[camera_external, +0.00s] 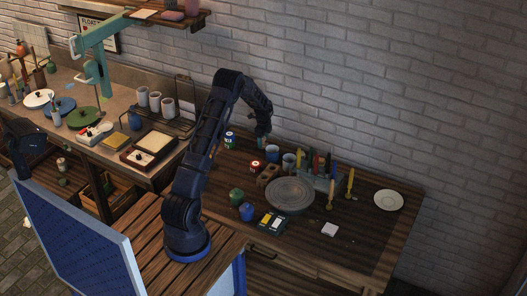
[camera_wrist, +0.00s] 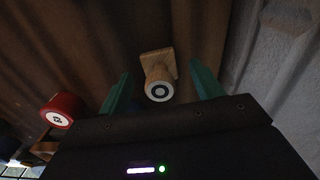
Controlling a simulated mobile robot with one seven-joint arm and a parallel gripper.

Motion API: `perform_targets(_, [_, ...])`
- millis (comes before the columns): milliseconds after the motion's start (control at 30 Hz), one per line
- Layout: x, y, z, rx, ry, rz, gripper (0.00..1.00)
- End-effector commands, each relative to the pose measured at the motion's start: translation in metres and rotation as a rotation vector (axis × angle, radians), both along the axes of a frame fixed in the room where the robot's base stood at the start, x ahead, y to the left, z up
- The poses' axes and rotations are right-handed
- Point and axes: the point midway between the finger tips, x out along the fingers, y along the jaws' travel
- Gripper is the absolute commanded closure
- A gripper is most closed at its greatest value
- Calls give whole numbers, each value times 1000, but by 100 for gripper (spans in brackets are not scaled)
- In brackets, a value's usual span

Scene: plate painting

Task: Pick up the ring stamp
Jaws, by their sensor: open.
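The ring stamp (camera_wrist: 159,84) shows in the wrist view as a light wooden handle on a squarish wooden base. Its round end faces the camera and bears a dark ring on white. My gripper (camera_wrist: 161,78) is open, with one green finger on each side of the stamp and a gap at both sides. In the external view my gripper (camera_external: 264,140) points down over the back of the work table (camera_external: 370,230). I cannot make out the stamp there.
In the external view, cups (camera_external: 288,161), a round grey wheel (camera_external: 290,194), upright tools (camera_external: 328,170) and a white plate (camera_external: 389,200) stand to the right. A brick wall (camera_external: 380,80) rises behind.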

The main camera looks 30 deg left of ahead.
Motion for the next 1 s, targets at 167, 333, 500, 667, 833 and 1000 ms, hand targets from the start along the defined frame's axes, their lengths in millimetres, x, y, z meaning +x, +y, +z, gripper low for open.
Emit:
perform_targets(167, [0, -1, -14, 0, 0, -2, 35])
perform_targets(333, [0, -1, -14, 0, 0, -2, 35])
perform_targets(500, [0, -1, -14, 0, 0, -1, 66])
perform_targets(667, [0, 0, -14, 0, 0, -1, 83])
perform_targets(833, [0, 0, -14, 0, 0, -1, 83])
perform_targets(1000, [1, 0, -4, -1, -1, 0, 83])
